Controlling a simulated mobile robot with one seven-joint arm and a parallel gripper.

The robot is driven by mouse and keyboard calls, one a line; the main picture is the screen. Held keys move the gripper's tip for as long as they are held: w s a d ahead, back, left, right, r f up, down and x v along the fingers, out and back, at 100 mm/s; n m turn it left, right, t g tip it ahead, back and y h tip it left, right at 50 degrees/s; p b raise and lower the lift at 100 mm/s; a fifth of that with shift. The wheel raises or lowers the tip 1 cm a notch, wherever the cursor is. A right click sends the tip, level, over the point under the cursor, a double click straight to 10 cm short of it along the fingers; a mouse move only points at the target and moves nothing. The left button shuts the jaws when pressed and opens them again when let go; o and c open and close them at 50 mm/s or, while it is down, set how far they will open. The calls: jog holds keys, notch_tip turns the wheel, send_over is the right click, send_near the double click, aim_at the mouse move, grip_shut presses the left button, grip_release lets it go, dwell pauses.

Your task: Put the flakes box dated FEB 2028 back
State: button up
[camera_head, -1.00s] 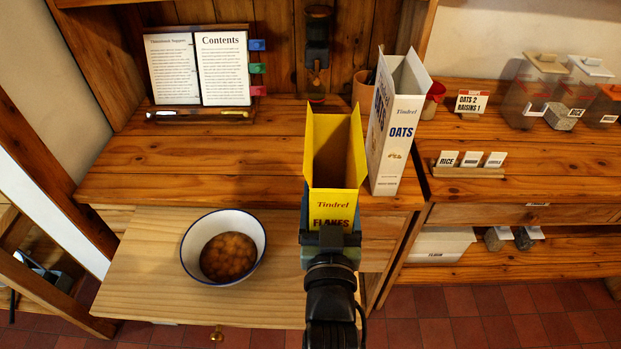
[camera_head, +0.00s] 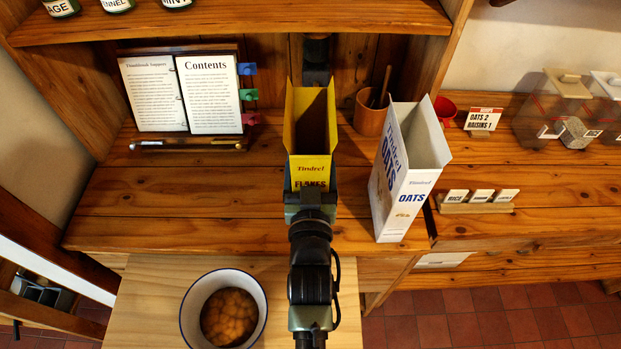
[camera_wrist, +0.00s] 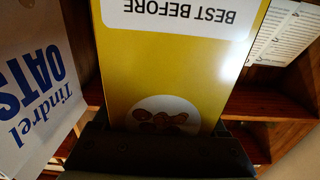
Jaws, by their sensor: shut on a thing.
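The yellow flakes box (camera_head: 310,170) is upright with its top flaps open, above the wooden counter towards its back. My gripper (camera_head: 311,200) is shut on it from the front, low on the box. In the wrist view the yellow box (camera_wrist: 180,75) fills the middle, upside down, with a white "BEST BEFORE" label; the date itself is out of view. I cannot tell whether the box's base touches the counter. The white oats box (camera_head: 405,180) stands open to the right of the flakes box, apart from it.
An open book on a stand (camera_head: 185,95) is at the back left. A bowl of food (camera_head: 224,278) sits on the pulled-out board in front. The counter's left part is clear.

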jog(key=shift+f, duration=2.75)
jog(key=shift+f, duration=0.15)
jog(key=o, duration=1.4)
jog(key=shift+c, duration=0.2)
jog(key=shift+s, duration=0.1)
jog(key=s+b, duration=0.1)
jog(key=s, duration=1)
jog(key=shift+s, duration=0.4)
